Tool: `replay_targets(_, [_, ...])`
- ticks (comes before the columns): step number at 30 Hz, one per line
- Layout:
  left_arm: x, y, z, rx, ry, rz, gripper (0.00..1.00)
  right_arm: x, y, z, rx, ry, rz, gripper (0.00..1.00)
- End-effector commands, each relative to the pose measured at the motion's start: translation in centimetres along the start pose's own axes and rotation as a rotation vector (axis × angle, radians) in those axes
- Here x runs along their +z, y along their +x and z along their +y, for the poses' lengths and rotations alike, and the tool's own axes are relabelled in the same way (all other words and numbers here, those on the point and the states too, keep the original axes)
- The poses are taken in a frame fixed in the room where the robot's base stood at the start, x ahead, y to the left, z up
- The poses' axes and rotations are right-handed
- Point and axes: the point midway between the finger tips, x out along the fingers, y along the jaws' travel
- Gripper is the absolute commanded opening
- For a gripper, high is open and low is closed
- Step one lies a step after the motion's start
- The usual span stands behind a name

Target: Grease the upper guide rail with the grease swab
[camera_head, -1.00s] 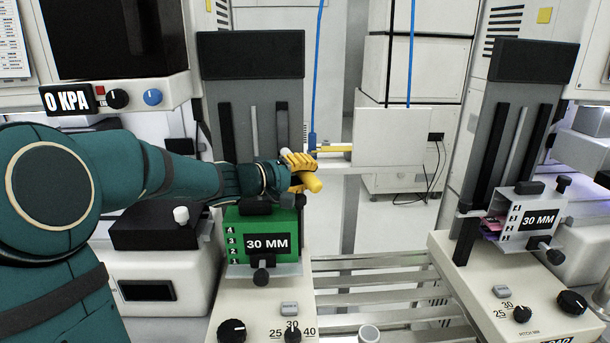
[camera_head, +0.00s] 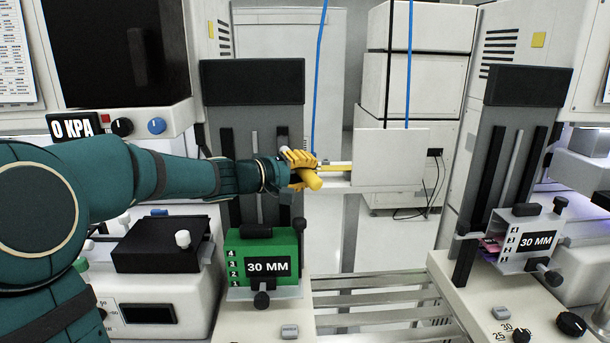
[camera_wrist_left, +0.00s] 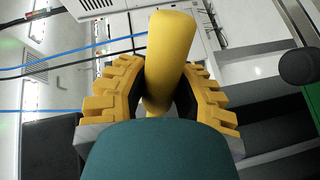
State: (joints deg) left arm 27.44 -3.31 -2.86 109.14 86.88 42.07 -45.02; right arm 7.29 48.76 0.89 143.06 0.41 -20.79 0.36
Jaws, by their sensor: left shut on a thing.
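My left gripper (camera_head: 302,170), with yellow fingers, is shut on a thick yellow handle (camera_head: 311,183), which looks like the grease swab's. The handle's end points towards the head camera. In the left wrist view the handle (camera_wrist_left: 168,55) stands between the two ridged fingers; the swab's tip is hidden. The gripper is in front of the left grey tower's right edge, above the green magazine. Just right of it is a pale horizontal bar (camera_head: 338,184) with a yellow strip above it. I cannot tell whether this is the upper guide rail, or whether the swab touches it.
The green magazine (camera_head: 262,241) marked 30 MM is below the gripper. A white panel (camera_head: 392,158) stands to the right, with blue and black cables above it. The right tower carries a grey 30 MM magazine (camera_head: 509,241). Slatted metal rails (camera_head: 375,302) span the gap between benches.

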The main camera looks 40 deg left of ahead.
Motion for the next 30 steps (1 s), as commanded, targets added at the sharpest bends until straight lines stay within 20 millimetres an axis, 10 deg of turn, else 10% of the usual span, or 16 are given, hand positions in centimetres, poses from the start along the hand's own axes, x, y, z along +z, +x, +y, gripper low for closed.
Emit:
replay_targets(18, [-1.2,-0.5,3.8,0.001,0.002,0.001,0.00,-0.2,-1.8,-0.7,0.000,0.000,0.000,0.00])
replay_targets(30, [-0.7,-0.2,1.9,0.001,0.000,0.001,0.00,0.1,0.6,0.2,0.000,0.000,0.000,0.00])
